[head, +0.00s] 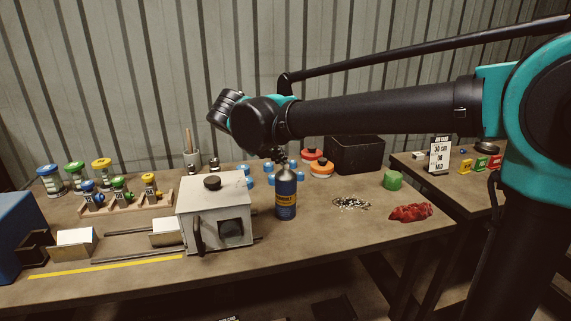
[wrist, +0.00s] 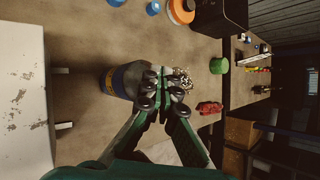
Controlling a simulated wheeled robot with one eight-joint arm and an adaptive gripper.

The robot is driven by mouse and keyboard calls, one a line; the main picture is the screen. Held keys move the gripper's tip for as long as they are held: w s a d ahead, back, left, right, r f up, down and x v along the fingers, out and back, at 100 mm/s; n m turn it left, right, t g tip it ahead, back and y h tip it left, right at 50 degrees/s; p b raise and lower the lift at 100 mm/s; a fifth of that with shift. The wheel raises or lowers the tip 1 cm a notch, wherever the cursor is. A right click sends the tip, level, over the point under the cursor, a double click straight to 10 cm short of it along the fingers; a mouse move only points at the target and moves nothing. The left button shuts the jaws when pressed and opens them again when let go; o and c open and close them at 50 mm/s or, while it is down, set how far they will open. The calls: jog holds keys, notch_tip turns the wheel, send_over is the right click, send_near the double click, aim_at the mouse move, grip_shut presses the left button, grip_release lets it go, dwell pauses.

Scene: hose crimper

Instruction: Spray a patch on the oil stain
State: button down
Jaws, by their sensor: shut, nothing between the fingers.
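A dark blue spray can (head: 286,195) with a yellow label stands upright on the workbench, just right of the white crimper box. In the wrist view the can (wrist: 112,80) lies partly behind my fingers. My gripper (head: 277,155) is just above the can's top in the head view. In the wrist view my gripper (wrist: 161,88) has its fingertips together with nothing held, overlapping the can's right side. I cannot tell whether they touch it. I cannot clearly make out an oil stain on the bench.
The white box (head: 215,215) stands close left of the can. Metal shavings (head: 351,203), a red rag (head: 410,212) and a green cylinder (head: 392,180) lie to the right. A black bin (head: 355,155) and orange-red round containers (head: 321,168) are behind. Bench space in front of the shavings is clear.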

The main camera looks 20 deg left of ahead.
jog(key=shift+r, duration=3.05)
